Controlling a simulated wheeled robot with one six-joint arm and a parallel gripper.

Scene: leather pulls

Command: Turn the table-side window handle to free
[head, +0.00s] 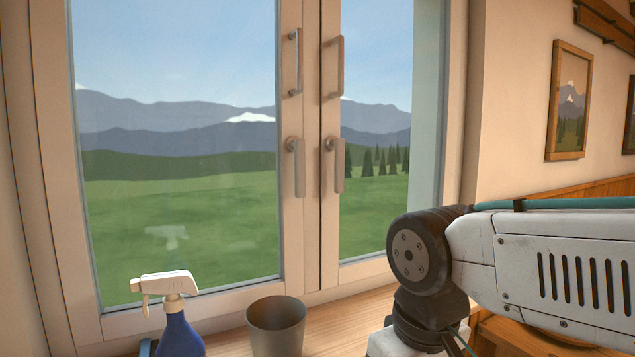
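The window has two sashes that meet in the middle, each with a lever handle. The left window handle (299,167) and the right window handle (338,165) both hang straight down from their round bases. The view does not make clear which of them is the table-side one. Both sashes look closed. My arm comes in from the right and bends downward at a dark joint, to the right of both handles and apart from them. My gripper is not in view.
Fixed upright pulls (296,62) (336,67) sit above the handles. A blue spray bottle with a white head (178,335) and a grey cup (276,327) stand on the wooden surface (335,322) below the window. Framed pictures (568,101) hang on the right wall.

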